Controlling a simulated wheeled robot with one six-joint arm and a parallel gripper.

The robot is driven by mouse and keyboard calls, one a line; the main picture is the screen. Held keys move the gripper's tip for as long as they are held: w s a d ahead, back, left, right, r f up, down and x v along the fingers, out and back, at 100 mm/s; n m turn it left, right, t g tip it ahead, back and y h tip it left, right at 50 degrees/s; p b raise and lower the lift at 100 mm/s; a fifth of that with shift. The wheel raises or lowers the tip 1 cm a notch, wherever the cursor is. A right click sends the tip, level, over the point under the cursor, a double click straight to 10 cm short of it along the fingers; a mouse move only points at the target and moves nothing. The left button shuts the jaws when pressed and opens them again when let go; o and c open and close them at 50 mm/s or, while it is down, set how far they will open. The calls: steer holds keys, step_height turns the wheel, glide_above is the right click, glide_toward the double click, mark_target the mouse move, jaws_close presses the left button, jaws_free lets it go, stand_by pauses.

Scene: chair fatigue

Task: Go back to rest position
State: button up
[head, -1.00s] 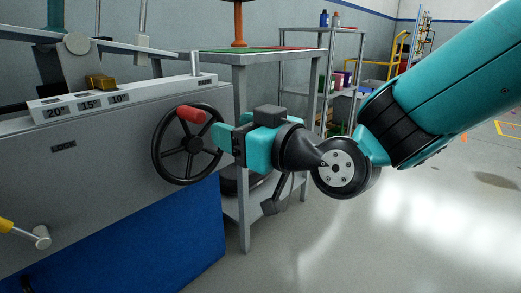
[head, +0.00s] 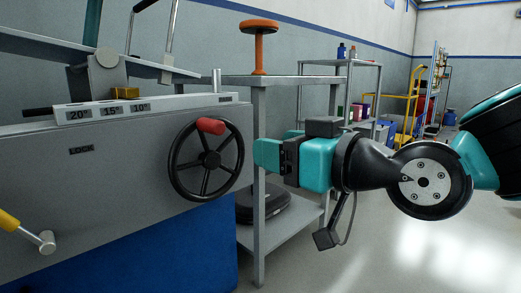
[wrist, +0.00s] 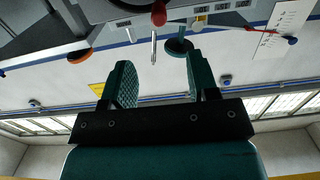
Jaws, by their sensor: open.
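My gripper (head: 268,154) is in the middle of the head view, to the right of a black handwheel (head: 206,160) with a red knob (head: 210,125). A gap shows between my fingers and the wheel's rim. In the wrist view my gripper (wrist: 158,85) has its two teal fingers apart, with nothing between them. The red knob also shows at the top of the wrist view (wrist: 159,13). My arm reaches in from the right of the head view.
The grey machine (head: 110,185) with the angle scale (head: 105,112) fills the left. A metal table (head: 290,80) bearing an orange stool-like piece (head: 259,45) stands behind my gripper. Shelves (head: 340,95) and a yellow cart (head: 405,100) are farther back. Open floor (head: 400,250) lies at right.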

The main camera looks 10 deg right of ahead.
steer(key=s+d+r+g+h+p, duration=0.2)
steer(key=s+g+h+p, duration=0.1)
steer(key=s+g+p, duration=0.5)
steer(key=s+d+r+g+h+p, duration=0.25)
steer(key=s+g+p, duration=0.4)
steer(key=p, duration=0.35)
step_height(320, 180, up, 35)
steer(key=p, duration=3.6)
steer(key=shift+s+a, duration=0.15)
steer(key=shift+a, duration=0.15)
